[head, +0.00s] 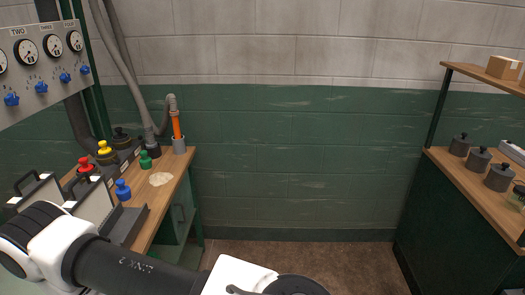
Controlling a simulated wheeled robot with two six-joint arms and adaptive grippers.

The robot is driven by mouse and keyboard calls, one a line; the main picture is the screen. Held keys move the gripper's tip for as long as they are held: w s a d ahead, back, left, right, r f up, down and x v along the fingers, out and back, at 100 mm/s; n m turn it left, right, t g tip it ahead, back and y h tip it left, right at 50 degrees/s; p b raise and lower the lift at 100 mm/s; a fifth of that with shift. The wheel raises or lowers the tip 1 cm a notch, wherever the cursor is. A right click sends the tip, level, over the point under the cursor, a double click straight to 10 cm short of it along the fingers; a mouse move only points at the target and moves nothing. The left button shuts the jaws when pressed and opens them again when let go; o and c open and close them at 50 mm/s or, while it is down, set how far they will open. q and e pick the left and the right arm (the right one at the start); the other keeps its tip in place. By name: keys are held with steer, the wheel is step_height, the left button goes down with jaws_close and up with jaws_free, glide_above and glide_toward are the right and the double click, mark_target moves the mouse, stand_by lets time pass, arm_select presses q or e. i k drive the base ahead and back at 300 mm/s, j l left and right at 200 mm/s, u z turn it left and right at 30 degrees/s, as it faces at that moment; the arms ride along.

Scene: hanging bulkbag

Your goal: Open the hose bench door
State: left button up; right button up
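The hose bench (160,197) stands at the left with a wooden top. A grey hose (126,70) comes down to it and ends in an orange nozzle piece (177,126) standing in a grey holder (179,146). Below the top, on the side facing the aisle, is a dark green front (184,214) with what looks like a small handle. I cannot tell whether this door is fully shut; my arm hides its lower part. My white and black arm crosses the bottom of the view from the left. Neither gripper shows.
On the bench are red, yellow, green and blue knobbed pieces (122,190) and a dark grey block (126,227). A gauge panel (40,60) hangs above. At the right, a shelf bench (450,171) holds dark weights (478,160). Brown floor (330,262) between is clear.

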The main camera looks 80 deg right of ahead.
mark_target(187, 198)
steer(key=z, duration=1.9)
steer(key=i+l, duration=1.8)
